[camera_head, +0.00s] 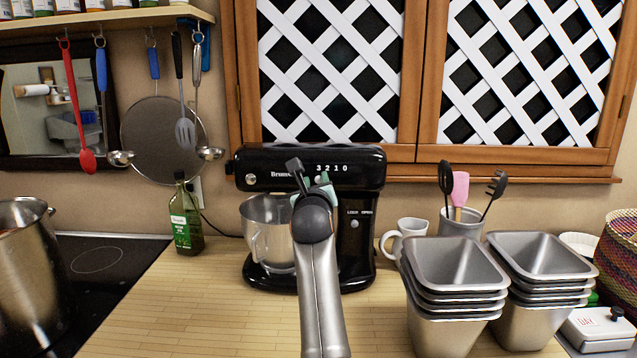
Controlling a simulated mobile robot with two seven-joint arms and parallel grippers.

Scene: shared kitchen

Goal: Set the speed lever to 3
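The black stand mixer (362,168) stands on the wooden counter, with the digits 3 2 1 0 in white on the side of its head and LOCK and OPEN marks lower on its column. Its steel bowl (262,222) is on the base below the head. My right arm comes up from the bottom middle, and my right gripper (308,180) is in front of the mixer head, just below and left of the digits. The arm hides much of the gripper. I cannot make out the speed lever, the finger opening, or any contact. My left gripper is not in view.
Stacked steel containers (456,262) stand right of the mixer, with a white mug (408,232) and a utensil pot (461,222) behind. A green bottle (186,215) stands left, near the cooktop (100,258) and steel pot (24,262).

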